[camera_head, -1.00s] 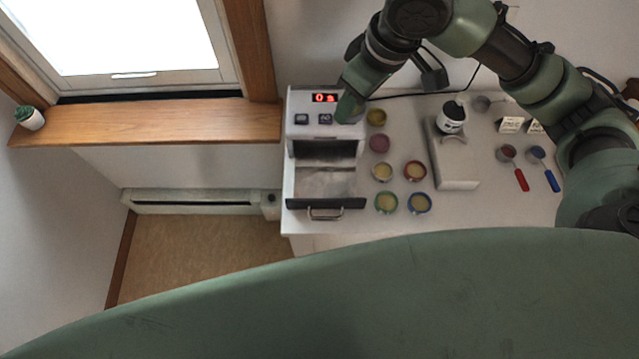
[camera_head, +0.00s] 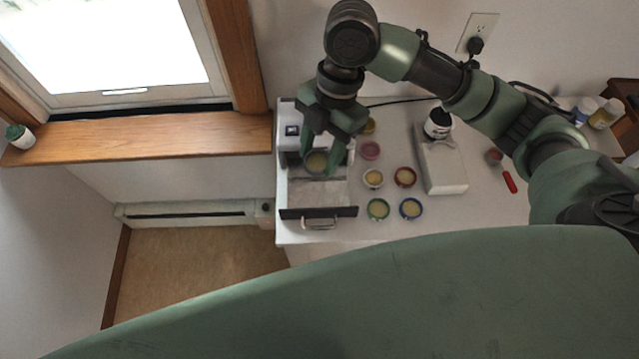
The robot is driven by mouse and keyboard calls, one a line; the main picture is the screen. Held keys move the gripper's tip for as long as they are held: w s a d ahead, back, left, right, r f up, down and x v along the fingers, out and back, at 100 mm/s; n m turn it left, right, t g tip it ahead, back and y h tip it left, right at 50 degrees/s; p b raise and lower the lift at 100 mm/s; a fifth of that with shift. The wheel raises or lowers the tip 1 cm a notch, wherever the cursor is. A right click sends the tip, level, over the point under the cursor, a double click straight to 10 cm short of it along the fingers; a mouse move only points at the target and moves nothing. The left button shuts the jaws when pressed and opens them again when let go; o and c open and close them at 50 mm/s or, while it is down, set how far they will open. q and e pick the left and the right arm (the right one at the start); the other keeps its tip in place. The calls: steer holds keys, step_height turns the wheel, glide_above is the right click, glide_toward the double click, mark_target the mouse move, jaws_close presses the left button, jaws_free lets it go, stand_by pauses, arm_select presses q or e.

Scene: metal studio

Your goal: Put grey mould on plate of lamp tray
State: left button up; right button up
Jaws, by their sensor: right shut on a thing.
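My right gripper (camera_head: 319,158) is shut on a small round mould (camera_head: 316,162) with a pale yellow fill and a greyish rim, which I take as the grey mould. It holds the mould over the back part of the pulled-out lamp tray. The tray is the drawer of the white lamp box (camera_head: 284,112), with a dark front edge and a metal handle. Its silvery plate (camera_head: 320,194) shows bare in front of the mould. Whether the mould touches the plate is hard to tell. My left gripper is not in view.
Right of the lamp box stand several round moulds: yellow (camera_head: 369,126), pink (camera_head: 370,150), pale-rimmed (camera_head: 373,178), red (camera_head: 404,176), green (camera_head: 378,208) and blue (camera_head: 410,208). A scale (camera_head: 441,168) bears a black-and-white jar (camera_head: 438,124). A red-handled scoop (camera_head: 509,182) lies further right.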

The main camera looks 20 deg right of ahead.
glide_above(317, 196)
steer(key=f, duration=0.8)
steer(key=shift+w+d+f+p, duration=0.15)
steer(key=shift+d+f+p, duration=0.25)
step_height(317, 196, down, 3)
steer(key=shift+f, duration=0.5)
steer(key=shift+f, duration=0.15)
steer(key=o, duration=1.2)
steer(key=b+v, duration=0.1)
steer(key=v, duration=1.1)
steer(key=shift+b, duration=0.4)
